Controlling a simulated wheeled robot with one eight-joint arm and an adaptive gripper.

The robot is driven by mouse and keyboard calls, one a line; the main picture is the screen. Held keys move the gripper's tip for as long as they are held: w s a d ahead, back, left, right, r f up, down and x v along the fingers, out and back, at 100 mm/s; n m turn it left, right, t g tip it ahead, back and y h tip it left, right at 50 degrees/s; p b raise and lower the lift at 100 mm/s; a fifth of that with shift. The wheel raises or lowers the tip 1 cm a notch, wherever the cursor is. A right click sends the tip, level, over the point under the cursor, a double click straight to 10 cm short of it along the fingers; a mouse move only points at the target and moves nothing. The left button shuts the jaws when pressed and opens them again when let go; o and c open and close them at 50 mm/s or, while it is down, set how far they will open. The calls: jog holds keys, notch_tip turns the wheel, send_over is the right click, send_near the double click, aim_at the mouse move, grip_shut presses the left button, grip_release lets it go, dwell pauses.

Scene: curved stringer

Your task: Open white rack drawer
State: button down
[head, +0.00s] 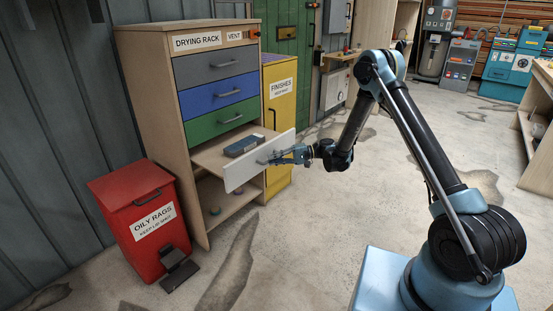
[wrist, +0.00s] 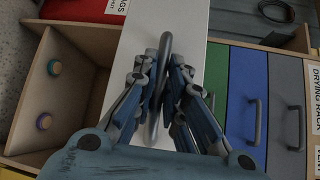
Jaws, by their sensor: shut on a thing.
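The white rack drawer (head: 238,178) is the lowest drawer of the wooden drying rack (head: 165,95). It stands pulled well out, with its inside showing behind the white front. A blue-grey box (head: 243,146) lies in it. My gripper (head: 275,157) is at the white front, on its outer side. In the wrist view the white front (wrist: 192,28) fills the middle, and my gripper's fingers (wrist: 163,88) are closed around its grey bar handle (wrist: 165,48). Part of the handle is hidden between the fingers.
Grey, blue and green drawers (head: 222,122) above are shut. An open shelf below holds small round items (head: 214,211). A red oily rags bin (head: 137,215) stands left of the rack, a yellow finishes cabinet (head: 280,105) right. The floor right of the drawer is clear.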

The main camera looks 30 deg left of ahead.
jog(key=shift+w+d, duration=0.15)
jog(key=shift+w, duration=0.25)
jog(key=c, duration=1.7)
grip_release()
jog(key=shift+f, duration=0.1)
jog(key=shift+o, duration=0.2)
jog(key=shift+s, duration=0.1)
jog(key=v, duration=1.2)
